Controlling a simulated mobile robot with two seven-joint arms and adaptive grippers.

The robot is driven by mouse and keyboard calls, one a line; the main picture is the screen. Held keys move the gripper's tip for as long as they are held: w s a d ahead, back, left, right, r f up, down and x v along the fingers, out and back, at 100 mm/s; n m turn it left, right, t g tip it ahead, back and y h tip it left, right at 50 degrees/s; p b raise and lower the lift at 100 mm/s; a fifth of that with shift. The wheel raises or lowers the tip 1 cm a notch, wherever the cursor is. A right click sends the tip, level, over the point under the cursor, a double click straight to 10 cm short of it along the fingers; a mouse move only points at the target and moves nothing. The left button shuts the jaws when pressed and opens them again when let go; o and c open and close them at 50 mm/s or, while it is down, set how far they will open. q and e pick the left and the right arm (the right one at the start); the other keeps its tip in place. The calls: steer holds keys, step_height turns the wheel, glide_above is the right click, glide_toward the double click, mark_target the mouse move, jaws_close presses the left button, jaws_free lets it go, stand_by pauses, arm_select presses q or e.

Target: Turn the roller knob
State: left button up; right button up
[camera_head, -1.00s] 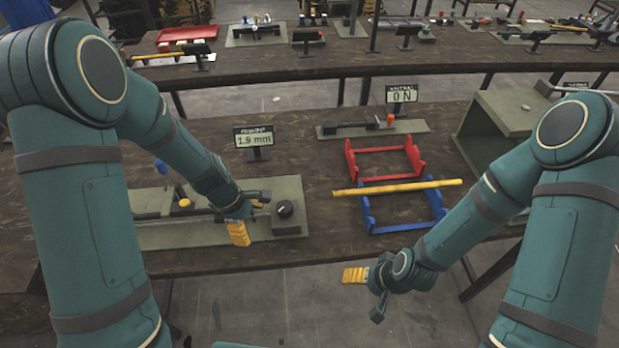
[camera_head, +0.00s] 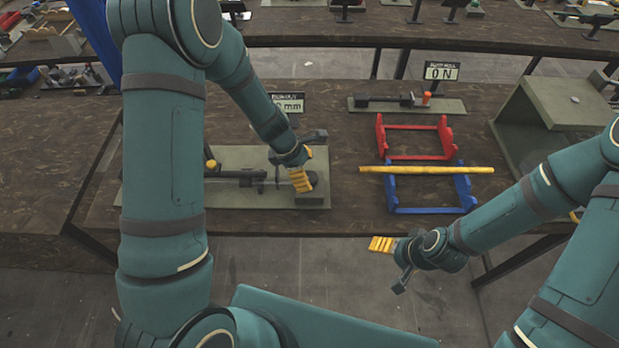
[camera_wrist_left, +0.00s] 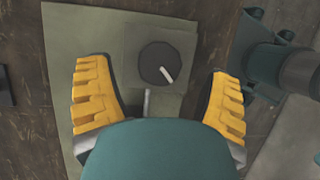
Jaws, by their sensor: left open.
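The roller knob is a round black dial with a white pointer mark (camera_wrist_left: 166,74). It sits on a grey-green block at the right end of a base plate (camera_head: 240,160) on the near bench. My left gripper (camera_head: 303,172) is over the knob in the head view and partly hides it. In the left wrist view the left gripper's two yellow fingers stand wide apart on either side of the knob, with nothing gripped. Whether they are level with the knob is unclear. My right gripper (camera_head: 383,245) hangs in front of the bench edge, empty, its finger gap unclear.
A display sign (camera_head: 290,103) stands behind the plate, partly hidden by my left arm. Red (camera_head: 415,128) and blue (camera_head: 429,210) cradles lie to the right, with a yellow bar (camera_head: 427,169) across the blue one. A grey-green open box (camera_head: 560,105) stands farther right.

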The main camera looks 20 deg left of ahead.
arm_select(q)
steer(key=shift+x, duration=1.35)
steer(key=c, duration=1.2)
